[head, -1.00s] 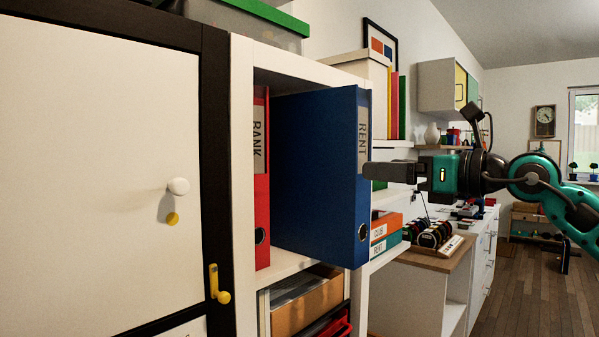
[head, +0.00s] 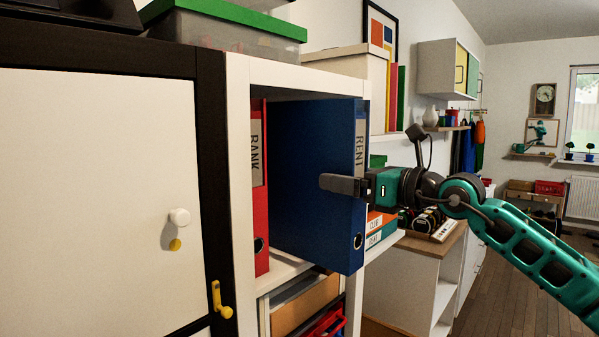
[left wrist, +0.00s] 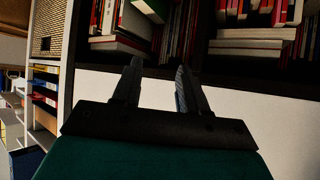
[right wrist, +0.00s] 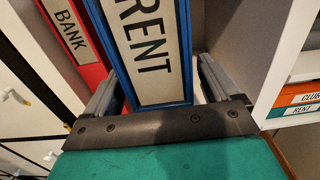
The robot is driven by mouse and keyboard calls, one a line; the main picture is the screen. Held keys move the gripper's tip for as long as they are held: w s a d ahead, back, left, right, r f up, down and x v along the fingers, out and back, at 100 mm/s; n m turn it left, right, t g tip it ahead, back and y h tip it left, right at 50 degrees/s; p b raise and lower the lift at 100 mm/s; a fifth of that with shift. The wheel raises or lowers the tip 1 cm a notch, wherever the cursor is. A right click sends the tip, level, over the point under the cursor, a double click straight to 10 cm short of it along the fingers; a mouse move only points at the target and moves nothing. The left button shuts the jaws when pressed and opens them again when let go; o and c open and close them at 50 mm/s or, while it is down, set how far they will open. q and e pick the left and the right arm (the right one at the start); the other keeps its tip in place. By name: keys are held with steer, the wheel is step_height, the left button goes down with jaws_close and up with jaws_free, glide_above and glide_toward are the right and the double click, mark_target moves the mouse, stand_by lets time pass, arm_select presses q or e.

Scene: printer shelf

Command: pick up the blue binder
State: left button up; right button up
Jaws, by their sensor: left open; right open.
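The blue binder (head: 315,180) labelled RENT stands upright in the white shelf and juts out past its front edge. Its spine label also shows in the right wrist view (right wrist: 152,45). My right gripper (head: 343,185) is open at the spine at about label height. In the right wrist view (right wrist: 158,80) its fingers lie on either side of the spine; I cannot tell whether they touch it. In the head view one finger crosses the binder's left cover, and the other is hidden. My left gripper (left wrist: 160,72) is open and empty, facing a bookshelf, and is outside the head view.
A red BANK binder (head: 260,190) stands left of the blue one, with a gap between. The shelf's upright (head: 241,180) and a dark-framed white door (head: 100,200) are further left. CLUB and RENT boxes (head: 378,230) sit to the right.

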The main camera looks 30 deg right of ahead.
mark_target(300, 180)
steer(key=x, duration=0.3)
steer(key=shift+p, duration=0.35)
steer(key=c, duration=1.6)
steer(key=shift+r, duration=0.2)
jaws_close()
steer(key=shift+d+r, duration=0.1)
steer(key=shift+r, duration=0.1)
